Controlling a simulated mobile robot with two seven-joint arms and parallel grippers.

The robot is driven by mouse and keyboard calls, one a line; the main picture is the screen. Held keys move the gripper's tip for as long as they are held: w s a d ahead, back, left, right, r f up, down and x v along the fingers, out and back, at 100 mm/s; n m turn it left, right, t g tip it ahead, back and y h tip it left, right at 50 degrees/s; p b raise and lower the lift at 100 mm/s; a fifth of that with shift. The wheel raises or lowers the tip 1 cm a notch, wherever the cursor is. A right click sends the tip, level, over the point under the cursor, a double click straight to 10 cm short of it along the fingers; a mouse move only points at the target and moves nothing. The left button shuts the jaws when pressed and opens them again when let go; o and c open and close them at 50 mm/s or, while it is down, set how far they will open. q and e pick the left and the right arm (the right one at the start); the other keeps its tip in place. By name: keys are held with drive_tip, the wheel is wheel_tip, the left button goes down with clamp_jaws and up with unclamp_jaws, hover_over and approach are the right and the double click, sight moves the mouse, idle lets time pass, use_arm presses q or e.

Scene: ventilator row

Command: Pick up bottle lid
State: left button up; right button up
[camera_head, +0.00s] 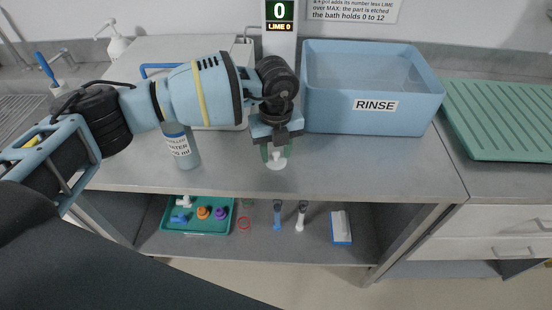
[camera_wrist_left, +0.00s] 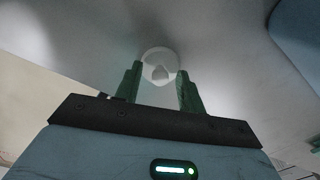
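The bottle lid, a small round white cap with a raised middle, lies on the grey counter (camera_head: 225,175) in the head view (camera_head: 276,162). It also shows in the left wrist view (camera_wrist_left: 159,65), just beyond and between the fingertips. My left gripper (camera_head: 274,154) is right over the lid, its green fingers pointing down. In the left wrist view the fingers (camera_wrist_left: 160,76) stand apart with nothing gripped. Whether they touch the lid I cannot tell. A labelled water bottle (camera_head: 183,150) stands to the left, its top hidden behind my left arm. My right gripper is not in view.
A blue RINSE bath (camera_head: 335,113) stands close on the right, with a green ridged drainboard (camera_head: 505,125) beyond. A display post (camera_head: 280,40) reads 0. On the shelf below are a green tray (camera_head: 180,225) of small parts and several other items.

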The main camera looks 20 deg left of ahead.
sight(276, 153)
use_arm(q)
clamp_jaws()
drive_tip(key=shift+r, duration=0.1)
wheel_tip(276, 153, up, 10)
idle(0.7)
